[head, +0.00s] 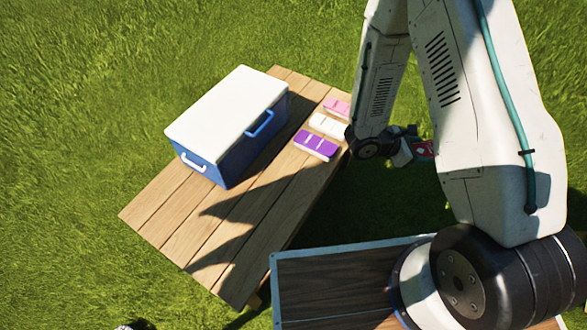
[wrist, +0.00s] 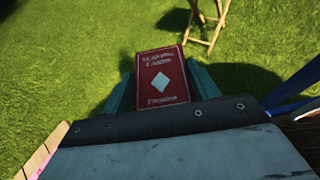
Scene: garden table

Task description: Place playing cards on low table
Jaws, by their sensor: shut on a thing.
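The playing cards are a red box with a white diamond and white lettering. My gripper (wrist: 162,88) is shut on the playing cards (wrist: 163,77), with a teal finger on each side of the box. In the head view my gripper (head: 405,152) holds the red box (head: 424,149) just beyond the right edge of the low table, over grass. The low table (head: 255,222) is made of wooden planks. Part of the box is hidden by my gripper and arm in the head view.
A blue cooler (head: 236,152) with a white lid stands on the table's left part. Purple (head: 316,146), white (head: 328,125) and pink (head: 337,107) boxes lie near its right edge. The table's front planks are bare. A wooden-legged piece of furniture (wrist: 206,22) stands on the grass.

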